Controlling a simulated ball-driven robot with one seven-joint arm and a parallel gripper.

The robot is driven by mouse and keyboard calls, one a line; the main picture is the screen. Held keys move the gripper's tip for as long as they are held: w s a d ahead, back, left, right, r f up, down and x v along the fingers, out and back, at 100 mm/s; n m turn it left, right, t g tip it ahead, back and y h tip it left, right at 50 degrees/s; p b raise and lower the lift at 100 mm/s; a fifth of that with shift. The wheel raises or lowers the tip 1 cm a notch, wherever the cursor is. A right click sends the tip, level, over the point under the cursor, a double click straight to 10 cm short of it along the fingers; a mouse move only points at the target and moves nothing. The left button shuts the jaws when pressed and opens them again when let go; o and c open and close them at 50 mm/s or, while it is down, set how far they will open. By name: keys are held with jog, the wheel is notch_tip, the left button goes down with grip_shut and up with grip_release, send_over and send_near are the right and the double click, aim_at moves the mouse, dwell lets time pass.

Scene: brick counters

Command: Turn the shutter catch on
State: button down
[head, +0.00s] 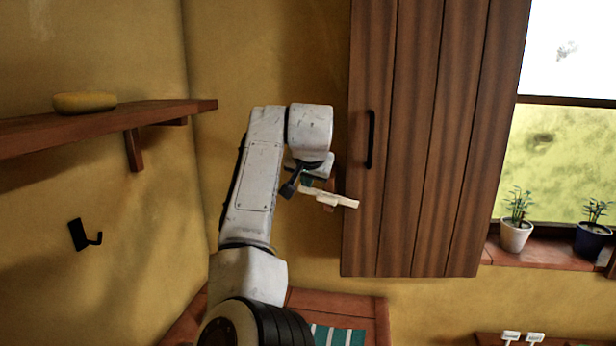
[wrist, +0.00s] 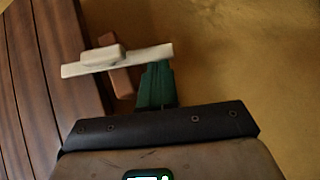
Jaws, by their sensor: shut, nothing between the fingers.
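The shutter catch is a cream bar with a raised block (head: 328,198) on a brown mount, at the left edge of the wooden shutter (head: 415,140). In the head view the bar lies nearly level, its right end lower and over the shutter's edge. The catch also shows in the wrist view (wrist: 118,60), with the shutter (wrist: 40,75) to its left. My gripper (head: 306,182) is at the bar's left end, partly hidden by my wrist. In the wrist view its teal fingers (wrist: 157,70) are together and empty, right at the bar's end; I cannot tell whether they touch it.
A black handle (head: 371,139) is on the shutter. A wall shelf (head: 100,125) with a yellow round object (head: 85,102) and a black hook (head: 83,235) are at left. Potted plants (head: 516,236) stand on the windowsill at right. Bare wall surrounds the catch's left side.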

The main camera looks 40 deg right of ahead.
jog(key=shift+w+a+f+p, duration=0.35)
jog(key=shift+w+f+p, duration=0.15)
jog(key=shift+f+p, duration=0.15)
jog(key=shift+r, duration=0.1)
jog(key=s+a+r+p, duration=0.1)
jog(key=s+a+r, duration=0.1)
jog(key=r, duration=0.4)
jog(key=s+a+r+p, duration=0.1)
jog(key=s+a+r, duration=0.1)
jog(key=r, duration=0.4)
jog(key=shift+s+a+r, duration=0.15)
jog(key=shift+a+r, duration=0.05)
jog(key=shift+a, duration=0.6)
